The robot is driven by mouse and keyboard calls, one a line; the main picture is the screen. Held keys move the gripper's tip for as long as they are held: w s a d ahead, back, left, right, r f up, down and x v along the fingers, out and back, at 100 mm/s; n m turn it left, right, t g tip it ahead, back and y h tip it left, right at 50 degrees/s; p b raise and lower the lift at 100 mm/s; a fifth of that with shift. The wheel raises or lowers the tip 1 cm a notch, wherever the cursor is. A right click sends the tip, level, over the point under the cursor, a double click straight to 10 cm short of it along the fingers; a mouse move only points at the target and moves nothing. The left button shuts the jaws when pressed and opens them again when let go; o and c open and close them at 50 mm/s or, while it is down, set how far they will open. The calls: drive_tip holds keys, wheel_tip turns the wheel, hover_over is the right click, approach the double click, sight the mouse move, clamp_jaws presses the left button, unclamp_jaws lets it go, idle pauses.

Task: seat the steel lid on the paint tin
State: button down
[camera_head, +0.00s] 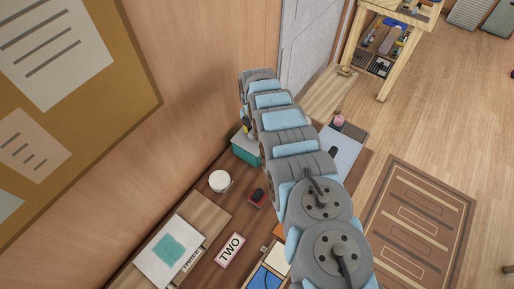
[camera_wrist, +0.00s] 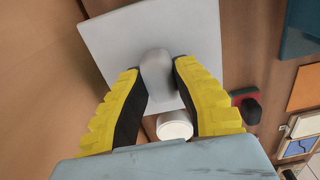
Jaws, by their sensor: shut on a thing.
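The steel lid (camera_wrist: 105,30) is a pale grey square plate with a rounded grey knob (camera_wrist: 157,72). My gripper (camera_wrist: 158,80) is shut on this knob, one yellow-and-black finger on each side, in the wrist view. In the head view a teal box (camera_head: 246,152), which looks like the paint tin, stands near the wall below my gripper, partly behind my arm. The lid appears to cover that spot in the wrist view. Whether the lid touches the tin or hangs above it cannot be told.
A white round container (camera_head: 220,181) and a red-and-black object (camera_head: 258,196) stand close by; they also show in the wrist view. A "TWO" card (camera_head: 230,250) lies nearer. A grey tray (camera_head: 345,150) lies right of my arm. The wall rises at left.

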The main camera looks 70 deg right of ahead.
drive_tip(key=shift+f+b, duration=0.5)
drive_tip(key=shift+f, duration=0.1)
idle(0.6)
drive_tip(key=c, duration=0.9)
unclamp_jaws()
drive_tip(key=shift+r, duration=0.1)
drive_tip(key=shift+w+d+r, duration=0.1)
drive_tip(key=shift+r, duration=5.85)
